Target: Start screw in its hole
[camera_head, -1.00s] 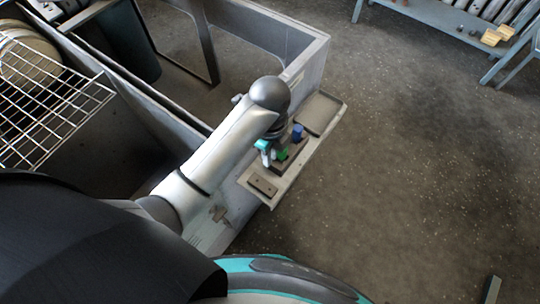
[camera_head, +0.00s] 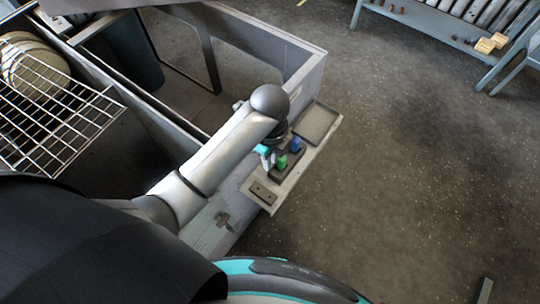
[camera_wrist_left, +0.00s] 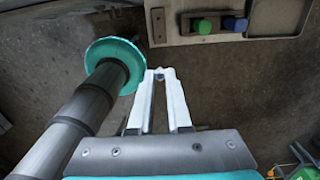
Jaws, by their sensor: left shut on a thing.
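My left gripper (camera_wrist_left: 158,75) shows white fingers in the left wrist view, closed on a small dark thing at the tips. It is too small to tell whether this is the screw. In the head view the left gripper (camera_head: 266,157) is beside a dark block (camera_head: 287,160) on a narrow ledge, mostly covered by my wrist. A green peg (camera_head: 281,162) and a blue peg (camera_head: 296,144) stand on this block; the wrist view shows the green peg (camera_wrist_left: 204,26) and blue peg (camera_wrist_left: 236,24) too. No screw hole can be clearly made out. My right gripper is out of view.
The ledge (camera_head: 285,190) carries a dark flat plate with two small holes (camera_head: 263,192) and a shallow grey tray (camera_head: 317,123). A grey walled frame (camera_head: 265,40) stands behind. A wire rack (camera_head: 55,110) is at left. Open floor (camera_head: 420,180) lies right.

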